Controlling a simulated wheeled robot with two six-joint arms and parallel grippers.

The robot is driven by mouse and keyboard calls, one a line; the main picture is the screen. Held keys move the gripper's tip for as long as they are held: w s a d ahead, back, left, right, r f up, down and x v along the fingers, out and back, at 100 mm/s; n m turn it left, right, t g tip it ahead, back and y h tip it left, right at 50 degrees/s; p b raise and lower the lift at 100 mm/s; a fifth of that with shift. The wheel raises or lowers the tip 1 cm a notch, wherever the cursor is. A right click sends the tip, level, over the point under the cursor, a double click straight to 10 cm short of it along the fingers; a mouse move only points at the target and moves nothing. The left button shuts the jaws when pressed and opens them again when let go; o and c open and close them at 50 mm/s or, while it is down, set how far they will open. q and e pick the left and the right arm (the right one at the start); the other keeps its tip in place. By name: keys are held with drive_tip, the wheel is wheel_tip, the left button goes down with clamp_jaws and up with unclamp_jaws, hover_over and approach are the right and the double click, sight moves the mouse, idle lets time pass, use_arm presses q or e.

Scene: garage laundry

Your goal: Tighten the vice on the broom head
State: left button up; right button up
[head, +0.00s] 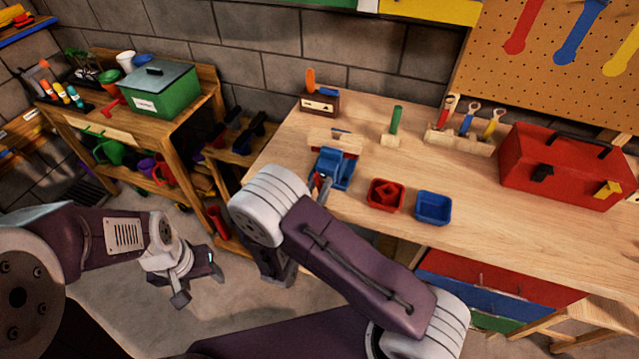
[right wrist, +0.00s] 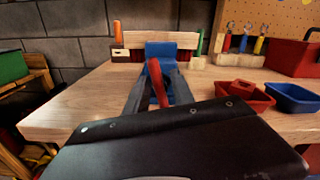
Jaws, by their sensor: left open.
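The blue vice (head: 332,170) stands at the left front edge of the workbench. The broom head (head: 335,141), a pale wooden block, lies across its top; in the right wrist view it (right wrist: 160,40) sits behind the blue jaw. The vice's red handle (right wrist: 157,82) slants between the two dark fingers of my right gripper (right wrist: 158,76). Whether the fingers press on it is unclear. In the head view my right arm mostly covers that gripper. My left gripper (head: 199,286) is open and empty, low over the floor, away from the bench.
A red bin (head: 386,195) and a blue bin (head: 433,208) stand right of the vice. Behind are a small wooden box (head: 319,103), a green-handled brush (head: 393,128) and a tool rack (head: 460,140). A red toolbox (head: 560,168) stands at right.

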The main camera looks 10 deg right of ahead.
drive_tip(key=shift+w+f, duration=0.1)
clamp_jaws()
drive_tip(key=m+b, duration=0.1)
drive_tip(key=m, duration=0.1)
drive_tip(key=m+b, duration=0.1)
drive_tip(key=m, duration=0.1)
drive_tip(key=m+b, duration=0.1)
drive_tip(key=b, duration=0.1)
drive_tip(key=shift+d+f+m, duration=0.25)
drive_tip(key=shift+f+m, duration=0.05)
drive_tip(key=shift+m, duration=0.1)
drive_tip(key=m+b, duration=0.3)
drive_tip(key=shift+d+f+m, duration=0.1)
drive_tip(key=shift+f+m, duration=0.05)
drive_tip(key=shift+m, duration=0.15)
drive_tip(key=shift+m+b, duration=0.3)
drive_tip(key=shift+b, duration=0.2)
drive_tip(key=shift+r, duration=0.25)
